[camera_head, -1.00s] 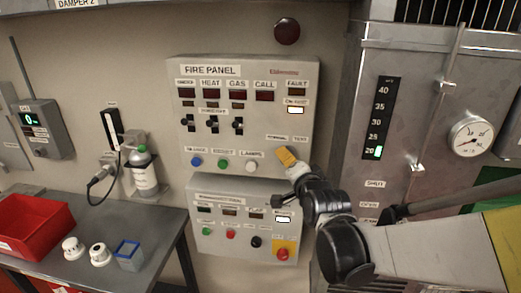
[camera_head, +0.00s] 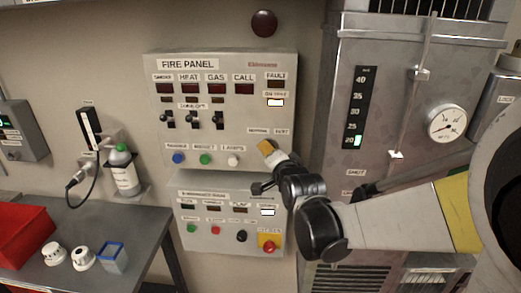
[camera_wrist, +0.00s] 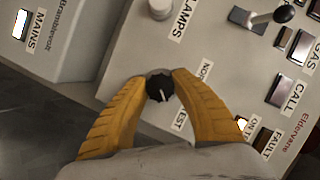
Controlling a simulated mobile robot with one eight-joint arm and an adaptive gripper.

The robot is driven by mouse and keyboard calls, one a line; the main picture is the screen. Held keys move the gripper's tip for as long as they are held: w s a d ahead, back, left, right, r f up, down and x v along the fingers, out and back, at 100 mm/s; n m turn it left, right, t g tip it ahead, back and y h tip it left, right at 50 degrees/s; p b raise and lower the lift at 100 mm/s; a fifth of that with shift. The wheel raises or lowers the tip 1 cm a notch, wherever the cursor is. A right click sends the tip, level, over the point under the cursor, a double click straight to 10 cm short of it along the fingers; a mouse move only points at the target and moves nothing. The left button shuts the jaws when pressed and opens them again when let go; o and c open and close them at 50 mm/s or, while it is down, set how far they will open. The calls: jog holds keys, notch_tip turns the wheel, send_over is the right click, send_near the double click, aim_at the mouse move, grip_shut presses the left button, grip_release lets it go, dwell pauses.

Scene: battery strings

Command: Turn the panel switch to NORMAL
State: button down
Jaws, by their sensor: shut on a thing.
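The panel switch is a small round black knob with a white pointer line (camera_wrist: 160,88), seen in the wrist view. The pointer line points down and slightly right in that view, roughly toward the TEST label (camera_wrist: 181,118). The NORMAL label (camera_wrist: 205,72) is partly hidden by a finger. My gripper (camera_wrist: 159,84) has its two yellow fingers closed on the knob, one on each side. In the head view my gripper (camera_head: 267,150) is at the lower right of the fire panel (camera_head: 225,62) and hides the knob.
A lower panel (camera_head: 190,178) with several coloured buttons sits just below. A grey metal cabinet (camera_head: 405,60) with a gauge stands to the right. A table with a red bin (camera_head: 22,235) is at lower left. A LAMPS button (camera_wrist: 160,8) is near the knob.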

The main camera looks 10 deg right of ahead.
jog(key=n+g+h+p, duration=0.1)
jog(key=n, duration=0.2)
jog(key=shift+r, duration=0.1)
jog(key=n+g+h+p, duration=0.1)
jog(key=n+h, duration=0.1)
jog(key=n, duration=0.1)
jog(key=n+g+h, duration=0.1)
jog(key=n+h, duration=0.1)
jog(key=n, duration=0.1)
jog(key=n+h+b, duration=0.1)
jog(key=n+h, duration=0.1)
jog(key=n, duration=0.1)
jog(key=shift+d+h+b, duration=0.1)
jog(key=shift+h+b, duration=0.2)
jog(key=shift+b, duration=0.1)
dwell(0.4)
jog(key=shift+n, duration=0.3)
jog(key=c, duration=1)
grip_release()
